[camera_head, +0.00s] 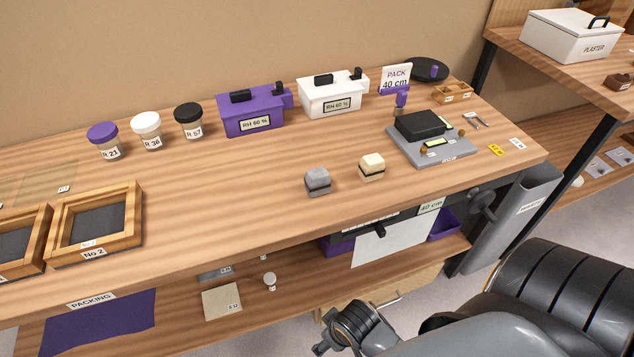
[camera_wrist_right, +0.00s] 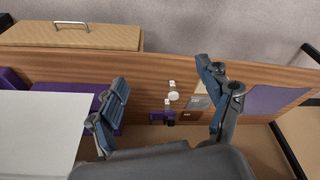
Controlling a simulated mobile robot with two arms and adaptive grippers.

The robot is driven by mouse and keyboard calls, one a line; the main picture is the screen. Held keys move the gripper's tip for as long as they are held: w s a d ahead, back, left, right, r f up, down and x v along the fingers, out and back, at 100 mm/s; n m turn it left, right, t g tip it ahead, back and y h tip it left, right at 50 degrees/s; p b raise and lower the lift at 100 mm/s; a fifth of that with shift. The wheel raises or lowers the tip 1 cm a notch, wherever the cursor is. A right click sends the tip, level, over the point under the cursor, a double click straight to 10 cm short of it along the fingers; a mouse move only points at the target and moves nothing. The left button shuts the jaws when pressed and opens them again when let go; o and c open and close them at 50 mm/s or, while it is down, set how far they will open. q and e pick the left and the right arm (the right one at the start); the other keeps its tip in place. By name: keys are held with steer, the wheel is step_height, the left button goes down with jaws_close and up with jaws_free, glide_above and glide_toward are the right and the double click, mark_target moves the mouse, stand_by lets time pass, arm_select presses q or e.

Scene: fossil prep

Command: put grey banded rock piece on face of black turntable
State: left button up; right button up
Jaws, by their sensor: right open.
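The grey banded rock piece (camera_head: 318,182), a small grey block with a darker band, sits on the bench top near the front edge. The black turntable (camera_head: 430,69) is a dark round disc at the back right of the bench, with a small purple object on its face. My right gripper (camera_head: 352,323) is open and empty, low in front of the bench and below the rock piece. In the right wrist view its two spread fingers (camera_wrist_right: 161,78) point towards the lower shelf. The rock is not seen there. My left gripper is not in view.
A cream banded block (camera_head: 371,167) stands right of the grey one. A grey device (camera_head: 436,153) with a black top lies between the blocks and the turntable. Purple (camera_head: 252,112) and white (camera_head: 332,95) boxes, jars and wooden frames line the bench.

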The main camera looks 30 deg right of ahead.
step_height(320, 180, up, 12)
steer(key=w+t, duration=0.2)
steer(key=w, duration=0.1)
steer(key=m+t+h, duration=0.4)
steer(key=m+t, duration=0.1)
steer(key=t, duration=0.5)
glide_toward(321, 184)
steer(key=x, duration=0.6)
steer(key=shift+w+d+f, duration=0.25)
steer(key=shift+w+d, duration=0.05)
steer(key=shift+d, duration=0.1)
steer(key=shift+a+x, duration=0.15)
steer(key=shift+x, duration=1.2)
steer(key=shift+a+x, duration=0.2)
steer(key=shift+x, duration=1.2)
steer(key=shift+r, duration=0.1)
steer(key=c, duration=1.5)
